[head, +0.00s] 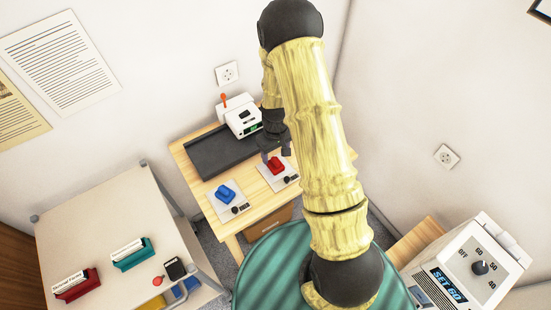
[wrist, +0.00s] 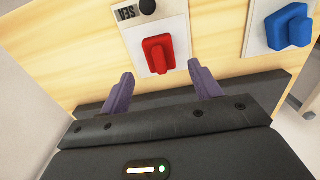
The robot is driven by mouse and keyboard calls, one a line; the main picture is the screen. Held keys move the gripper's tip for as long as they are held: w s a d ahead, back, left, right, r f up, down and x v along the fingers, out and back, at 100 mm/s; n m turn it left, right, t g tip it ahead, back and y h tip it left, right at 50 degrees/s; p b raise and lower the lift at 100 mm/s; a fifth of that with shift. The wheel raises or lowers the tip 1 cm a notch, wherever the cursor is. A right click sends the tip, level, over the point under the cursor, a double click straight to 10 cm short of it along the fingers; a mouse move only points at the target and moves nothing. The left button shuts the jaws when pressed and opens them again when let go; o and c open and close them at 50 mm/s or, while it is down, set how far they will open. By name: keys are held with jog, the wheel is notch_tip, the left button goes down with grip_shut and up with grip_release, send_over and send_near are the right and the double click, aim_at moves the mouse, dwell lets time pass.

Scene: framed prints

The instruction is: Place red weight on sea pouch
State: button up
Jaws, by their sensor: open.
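The red weight (wrist: 159,53) rests on a flat white pouch (wrist: 136,42) that has "SEA" printed beside a black knob, upside down in the wrist view. In the head view, the red weight (head: 276,166) sits near the right side of the wooden desk. My gripper (wrist: 162,84) is open and empty. Its two purple-grey fingers are spread left and right, and the red weight lies just beyond the gap between their tips. In the head view my gripper (head: 274,146) is partly hidden by my arm, close to the red weight.
A blue weight (head: 225,193) sits on another white pouch (head: 238,208) to the left. A dark tray (head: 222,155) and a white machine (head: 241,118) with an orange-red knob stand behind. A pale table (head: 105,215) with card holders is at left. A dial device (head: 470,265) is at right.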

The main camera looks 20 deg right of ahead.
aim_at(276, 161)
notch_tip(276, 161, up, 7)
jog(key=shift+b, duration=0.45)
dwell(0.3)
jog(key=s+r+m+t, duration=0.2)
jog(key=s+r+m, duration=0.1)
jog(key=s+r, duration=1.1)
jog(key=shift+s+m+t, duration=0.2)
jog(key=shift+m+t, duration=0.1)
